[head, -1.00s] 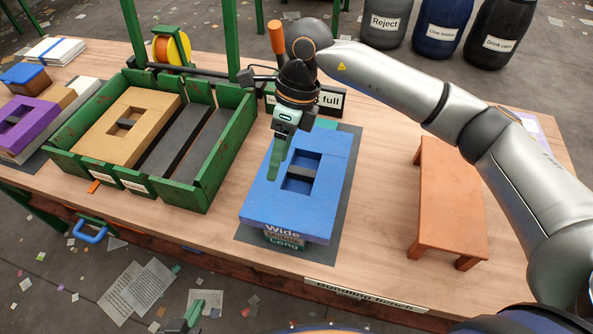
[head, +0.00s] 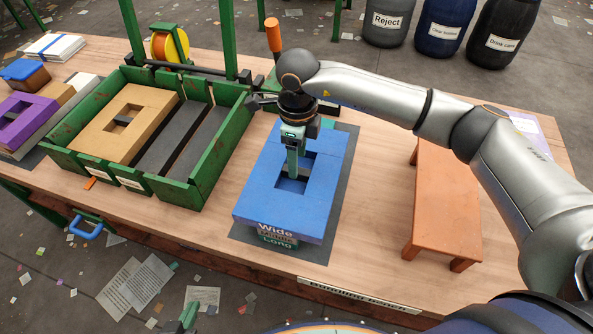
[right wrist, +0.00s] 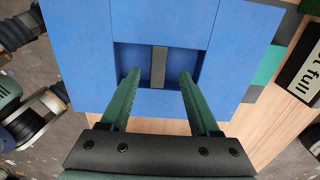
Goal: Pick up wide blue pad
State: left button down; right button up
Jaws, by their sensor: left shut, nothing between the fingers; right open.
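The wide blue pad (head: 312,212) lies on a dark mat on the bench, with "Wide" on its front edge. It has a rectangular recess crossed by a grey bar (right wrist: 159,67). Other labelled pieces lie beneath it, the lowest reading "Long". My right gripper (head: 293,176) points down at the recess. In the right wrist view its fingers (right wrist: 160,75) are open, one on either side of the bar, with nothing held. How deep the fingertips are is hard to tell. My left gripper (head: 189,317) is shut and empty at the bottom edge, away from the pad.
A green tray (head: 192,190) left of the pad holds a tan pad (head: 98,139) and dark slots. An orange stand (head: 448,200) is on the right. A purple pad (head: 28,118) lies far left. An orange-topped post (head: 273,38) rises behind the blue pad.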

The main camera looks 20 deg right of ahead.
jog(key=shift+s+a+f, duration=0.1)
jog(key=shift+a+f, duration=0.05)
jog(key=shift+f, duration=1.7)
grip_shut()
